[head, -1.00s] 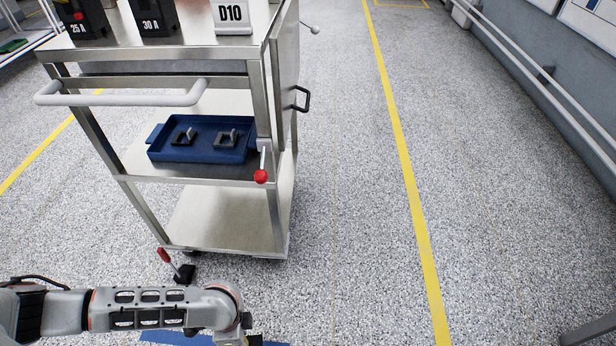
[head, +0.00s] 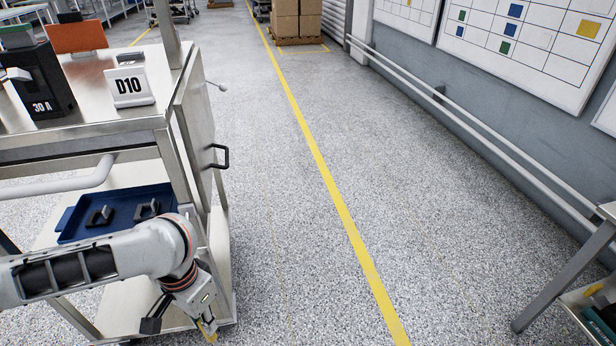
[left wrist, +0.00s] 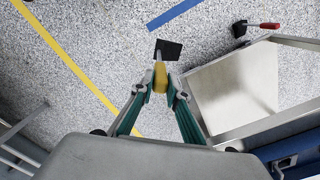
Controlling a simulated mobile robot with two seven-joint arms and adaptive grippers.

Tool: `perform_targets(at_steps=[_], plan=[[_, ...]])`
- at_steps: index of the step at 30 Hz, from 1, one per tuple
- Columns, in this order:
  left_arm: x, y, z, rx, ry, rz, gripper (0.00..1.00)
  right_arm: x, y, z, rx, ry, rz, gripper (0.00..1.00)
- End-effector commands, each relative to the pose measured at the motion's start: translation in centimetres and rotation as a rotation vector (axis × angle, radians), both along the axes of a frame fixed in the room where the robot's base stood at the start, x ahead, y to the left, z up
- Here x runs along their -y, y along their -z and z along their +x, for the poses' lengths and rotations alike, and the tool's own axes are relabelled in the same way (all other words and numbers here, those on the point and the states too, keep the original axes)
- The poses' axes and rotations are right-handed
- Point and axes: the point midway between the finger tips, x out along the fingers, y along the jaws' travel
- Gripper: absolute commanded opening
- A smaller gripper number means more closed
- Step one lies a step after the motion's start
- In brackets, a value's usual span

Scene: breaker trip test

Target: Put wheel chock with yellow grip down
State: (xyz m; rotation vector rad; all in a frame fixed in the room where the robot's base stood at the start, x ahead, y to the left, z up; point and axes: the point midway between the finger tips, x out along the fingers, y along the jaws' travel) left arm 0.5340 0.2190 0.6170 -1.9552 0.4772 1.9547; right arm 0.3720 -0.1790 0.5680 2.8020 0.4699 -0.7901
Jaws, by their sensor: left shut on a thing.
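The wheel chock with yellow grip is in my left gripper (head: 203,318). In the head view only a bit of the yellow grip (head: 209,333) shows, at the bottom edge beside the cart. In the left wrist view my left gripper (left wrist: 160,88) is shut on the yellow grip (left wrist: 160,76), and the chock's dark block (left wrist: 169,50) points away from the fingers, over the speckled floor. Whether the block touches the floor I cannot tell. My right gripper is in neither current view.
A metal cart (head: 160,122) stands close to my left arm, with a blue tray (head: 75,232) on its shelf. A red-handled chock (left wrist: 240,29) lies on the floor near the cart, by a blue floor strip (left wrist: 172,14). Open floor lies right of the cart, crossed by a yellow line (head: 330,185).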

Motion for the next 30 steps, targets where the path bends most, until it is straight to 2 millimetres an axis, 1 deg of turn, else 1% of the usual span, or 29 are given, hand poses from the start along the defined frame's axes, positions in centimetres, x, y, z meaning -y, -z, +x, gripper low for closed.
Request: perform_targets(at_steps=[1, 6, 11, 12, 15, 18, 21, 24, 30], plan=[[0.1, -2.1, 0.5, 0.014, -0.024, -0.002, 0.0, 0.0, -0.1, 0.0, 0.002, -0.001, 0.0, 0.4], [0.0, -7.6, 0.4, 0.015, -0.128, -0.001, 0.0, 0.0, -0.1, 0.0, 0.001, -0.001, 0.0, 0.4], [-0.3, -12.8, -0.4, 0.015, -0.224, -0.001, 0.0, 0.0, -0.1, 0.1, 0.002, -0.001, 0.0, 0.4], [-0.4, -14.1, -0.7, 0.015, -0.247, -0.002, 0.0, 0.0, -0.1, 0.1, 0.002, -0.001, 0.0, 0.4], [-0.8, -17.0, -1.7, 0.013, -0.304, -0.002, 0.0, 0.0, -0.1, 0.1, 0.002, -0.001, 0.0, 0.4], [-1.2, -19.4, -2.6, 0.012, -0.354, -0.003, 0.0, 0.0, -0.1, 0.1, 0.002, 0.0, 0.001, 0.4], [-1.7, -21.3, -3.5, 0.01, -0.394, -0.003, 0.0, 0.0, -0.1, 0.1, 0.003, 0.0, 0.001, 0.4], [-2.0, -22.7, -4.3, 0.008, -0.427, -0.003, 0.0, 0.0, -0.1, 0.1, 0.003, -0.001, 0.0, 0.4], [-2.7, -24.9, -5.5, 0.007, -0.477, -0.004, 0.0, 0.0, -0.1, 0.1, 0.002, -0.001, 0.0, 0.4]])
